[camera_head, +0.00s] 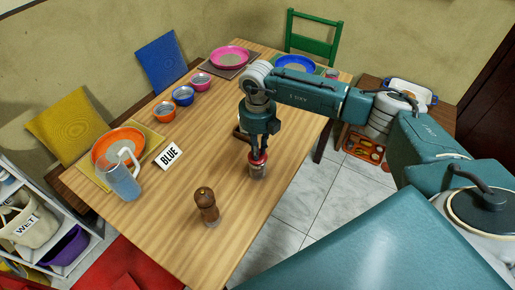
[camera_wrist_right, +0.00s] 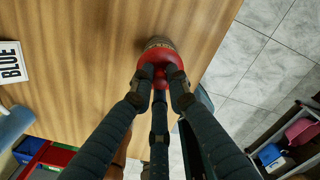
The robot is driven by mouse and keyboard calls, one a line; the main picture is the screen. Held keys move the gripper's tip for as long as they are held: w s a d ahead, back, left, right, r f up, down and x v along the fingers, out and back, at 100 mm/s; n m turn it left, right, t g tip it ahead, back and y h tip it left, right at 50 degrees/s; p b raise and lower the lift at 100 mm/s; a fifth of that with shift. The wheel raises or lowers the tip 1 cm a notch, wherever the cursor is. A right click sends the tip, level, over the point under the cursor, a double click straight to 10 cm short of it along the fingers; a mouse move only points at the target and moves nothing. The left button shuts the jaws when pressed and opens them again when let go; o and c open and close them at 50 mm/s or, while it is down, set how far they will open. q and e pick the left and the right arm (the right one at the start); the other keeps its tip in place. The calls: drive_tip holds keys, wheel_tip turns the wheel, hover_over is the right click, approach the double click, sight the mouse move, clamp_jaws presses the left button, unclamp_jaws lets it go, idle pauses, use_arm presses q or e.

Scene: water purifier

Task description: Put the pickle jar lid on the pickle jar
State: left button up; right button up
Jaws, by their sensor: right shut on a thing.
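The red pickle jar lid (camera_head: 257,158) is between the fingers of my right gripper (camera_head: 257,152). In the right wrist view the fingers (camera_wrist_right: 161,76) close around the knob of the red lid (camera_wrist_right: 150,61). The glass pickle jar (camera_head: 258,171) stands upright near the table's right edge, directly below the lid. Part of the jar (camera_wrist_right: 160,43) shows past the lid's rim in the wrist view. The lid is at the jar's mouth; I cannot tell whether it is fully seated. My left gripper is not in view.
A dark item behind my gripper is partly hidden. Clear tabletop lies left of the jar.

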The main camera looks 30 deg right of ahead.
drive_tip(key=shift+r, duration=0.2)
drive_tip(key=shift+r+p, duration=0.5)
drive_tip(key=shift+r, duration=0.1)
idle(1.1)
drive_tip(key=shift+r+p, duration=0.35)
drive_tip(key=shift+r, duration=0.4)
drive_tip(key=shift+f, duration=0.1)
idle(0.8)
drive_tip(key=o, duration=0.6)
drive_tip(key=shift+c, duration=0.2)
